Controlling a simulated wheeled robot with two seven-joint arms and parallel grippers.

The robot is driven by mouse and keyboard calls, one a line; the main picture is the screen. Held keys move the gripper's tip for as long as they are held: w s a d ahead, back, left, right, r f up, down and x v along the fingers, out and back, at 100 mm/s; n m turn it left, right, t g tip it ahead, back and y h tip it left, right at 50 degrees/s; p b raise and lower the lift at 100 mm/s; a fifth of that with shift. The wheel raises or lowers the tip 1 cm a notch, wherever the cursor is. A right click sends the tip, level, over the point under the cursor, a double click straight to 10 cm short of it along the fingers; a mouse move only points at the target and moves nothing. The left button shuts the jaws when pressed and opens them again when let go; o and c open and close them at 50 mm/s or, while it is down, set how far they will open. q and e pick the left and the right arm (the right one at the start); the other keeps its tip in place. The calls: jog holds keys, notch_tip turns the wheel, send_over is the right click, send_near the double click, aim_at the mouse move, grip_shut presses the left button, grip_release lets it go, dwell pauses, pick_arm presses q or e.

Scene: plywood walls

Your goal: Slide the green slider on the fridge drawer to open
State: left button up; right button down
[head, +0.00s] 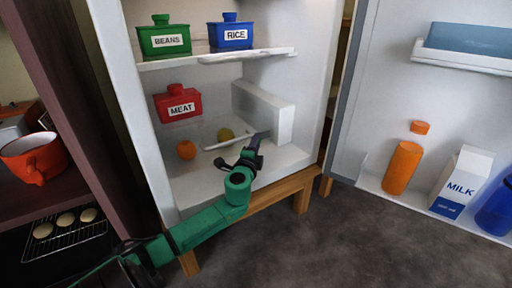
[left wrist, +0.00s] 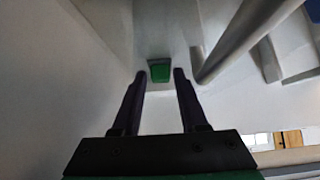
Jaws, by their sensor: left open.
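The white fridge drawer (head: 264,112) sits inside the fridge on the right, below the shelf. A small green block that looks like the green slider (left wrist: 160,69) shows in the left wrist view, straight ahead of the fingers. I cannot make it out in the head view, where my left gripper covers part of the drawer area. My left gripper (head: 255,146) reaches into the fridge in front of the drawer. Its two dark fingers (left wrist: 159,78) are apart, with the green block seen between the tips. I cannot tell whether they touch it. My right gripper is not in view.
Green beans (head: 164,38), blue rice (head: 231,34) and red meat (head: 178,104) containers are in the fridge, near an orange fruit (head: 186,150). The open door on the right holds an orange bottle (head: 402,168) and milk (head: 461,182). A dark cabinet stands left.

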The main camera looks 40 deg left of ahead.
pick_arm(q)
grip_shut()
dwell(1.4)
